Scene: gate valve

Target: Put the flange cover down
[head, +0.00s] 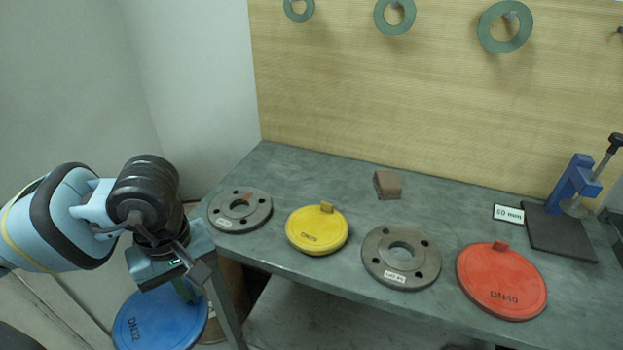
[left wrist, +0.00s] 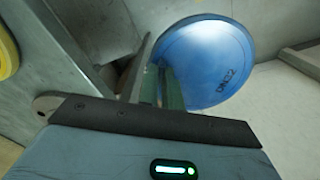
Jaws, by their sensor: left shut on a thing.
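A blue flange cover (head: 160,322) marked DN32 hangs in the air left of the bench, below the level of its top. My left gripper (head: 188,290) is shut on its edge. In the left wrist view the blue cover (left wrist: 208,62) sits beyond the fingers (left wrist: 168,85), its round face in sight. The exact grip spot is partly hidden by the gripper body. On the bench lie a yellow cover (head: 317,231), a red cover (head: 502,281) marked DN40, a grey flange (head: 240,212) at the left end and another grey flange (head: 401,258) in the middle. My right gripper is out of view.
The grey bench (head: 330,185) has a lower shelf. A brown block (head: 387,185) lies near its back. A blue clamp stand (head: 572,185), a dark pad (head: 560,236) and a 50 mm sign (head: 508,214) are at the right. Green rings (head: 505,27) hang on the board behind.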

